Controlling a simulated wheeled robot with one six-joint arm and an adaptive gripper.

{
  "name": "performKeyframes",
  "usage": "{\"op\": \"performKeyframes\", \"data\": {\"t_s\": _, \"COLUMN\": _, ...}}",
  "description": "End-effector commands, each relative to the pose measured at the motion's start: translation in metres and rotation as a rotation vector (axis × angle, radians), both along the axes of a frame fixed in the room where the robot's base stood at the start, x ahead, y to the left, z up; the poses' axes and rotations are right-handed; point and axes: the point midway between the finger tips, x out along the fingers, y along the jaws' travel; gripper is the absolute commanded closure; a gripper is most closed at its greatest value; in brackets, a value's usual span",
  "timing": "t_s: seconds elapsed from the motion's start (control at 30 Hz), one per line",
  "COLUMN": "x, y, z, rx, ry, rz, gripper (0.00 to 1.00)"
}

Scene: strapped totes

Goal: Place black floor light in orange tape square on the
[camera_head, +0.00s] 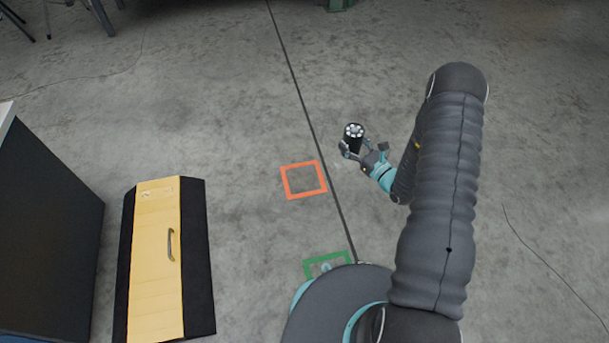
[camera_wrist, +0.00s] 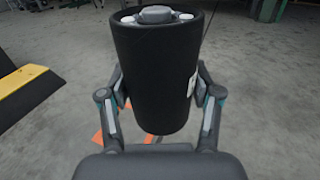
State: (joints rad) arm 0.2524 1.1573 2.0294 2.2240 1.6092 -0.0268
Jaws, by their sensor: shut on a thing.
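The black floor light (camera_head: 354,137) is a short black cylinder with a ring of white lamps on its top. My gripper (camera_head: 364,152) is shut on it and holds it upright, to the upper right of the orange tape square (camera_head: 286,183) in the head view. In the wrist view the floor light (camera_wrist: 158,75) fills the middle, with a finger of my gripper (camera_wrist: 160,100) on each side. A pale label shows on its right side. The orange tape square is empty on the concrete floor. In the wrist view a bit of orange tape (camera_wrist: 98,138) shows low behind the light.
A green tape square (camera_head: 310,268) lies nearer, partly hidden by my base. A yellow and black ramp-like piece (camera_head: 155,260) with a handle lies at left, next to a dark cabinet (camera_head: 45,230). A dark floor line (camera_head: 300,95) passes right of the orange square. Floor around it is clear.

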Motion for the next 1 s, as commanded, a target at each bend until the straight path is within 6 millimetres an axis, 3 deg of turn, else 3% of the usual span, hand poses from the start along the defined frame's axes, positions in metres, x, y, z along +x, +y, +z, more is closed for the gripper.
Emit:
{"op": "performKeyframes", "data": {"t_s": 0.1, "x": 0.02, "y": 0.016, "z": -0.033, "rx": 0.0, "ry": -0.002, "rz": 0.072, "gripper": 1.0}}
{"op": "performKeyframes", "data": {"t_s": 0.3, "x": 0.037, "y": 0.04, "z": -0.078, "rx": -0.007, "ry": -0.001, "rz": 0.168, "gripper": 1.0}}
{"op": "performKeyframes", "data": {"t_s": 0.57, "x": 0.044, "y": 0.059, "z": -0.104, "rx": -0.012, "ry": 0.0, "rz": 0.221, "gripper": 1.0}}
{"op": "performKeyframes", "data": {"t_s": 1.0, "x": 0.056, "y": 0.135, "z": -0.15, "rx": -0.013, "ry": 0.0, "rz": 0.227, "gripper": 1.0}}
